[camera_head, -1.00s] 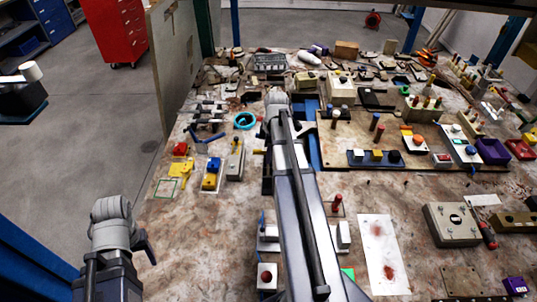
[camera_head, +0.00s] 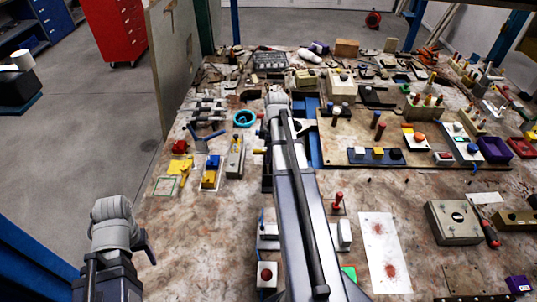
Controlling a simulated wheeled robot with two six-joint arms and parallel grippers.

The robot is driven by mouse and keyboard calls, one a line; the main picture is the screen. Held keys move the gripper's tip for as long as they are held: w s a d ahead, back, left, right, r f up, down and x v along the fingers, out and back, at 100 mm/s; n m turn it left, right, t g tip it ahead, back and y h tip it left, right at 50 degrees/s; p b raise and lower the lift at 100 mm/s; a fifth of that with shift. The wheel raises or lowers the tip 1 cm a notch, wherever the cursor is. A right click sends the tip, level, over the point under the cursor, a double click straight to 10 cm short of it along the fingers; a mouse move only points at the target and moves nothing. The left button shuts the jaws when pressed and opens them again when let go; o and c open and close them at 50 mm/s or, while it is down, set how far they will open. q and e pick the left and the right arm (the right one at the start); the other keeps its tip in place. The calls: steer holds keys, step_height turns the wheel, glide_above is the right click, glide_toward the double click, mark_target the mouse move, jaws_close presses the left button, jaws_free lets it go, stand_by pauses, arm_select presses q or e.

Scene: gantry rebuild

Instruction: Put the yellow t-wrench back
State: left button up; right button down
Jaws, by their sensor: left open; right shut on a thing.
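My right arm reaches forward over the table, and its wrist bends down at the far end. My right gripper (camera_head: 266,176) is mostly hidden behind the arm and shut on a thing. A small yellow bar (camera_head: 258,152) sticks out to the left beside it; it looks like part of the yellow t-wrench, whose rest is hidden. My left gripper (camera_head: 148,249) is open and empty at the lower left, beside the table's left edge. The holder for the wrench cannot be made out.
A yellow block (camera_head: 180,168), a blue-and-yellow switch box (camera_head: 211,173) and a grey lever box (camera_head: 235,158) stand left of my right gripper. A teal ring (camera_head: 244,119) lies behind. A board with buttons (camera_head: 340,139) is to the right. The front left table is clear.

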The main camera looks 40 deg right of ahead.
steer(key=c, duration=0.6)
jaws_free()
steer(key=shift+c, duration=0.2)
steer(key=shift+r, duration=0.1)
steer(key=r+p, duration=0.7)
steer(key=p, duration=0.1)
steer(key=shift+s+d+r, duration=0.25)
steer(key=shift+d+r, duration=0.05)
steer(key=shift+r, duration=0.05)
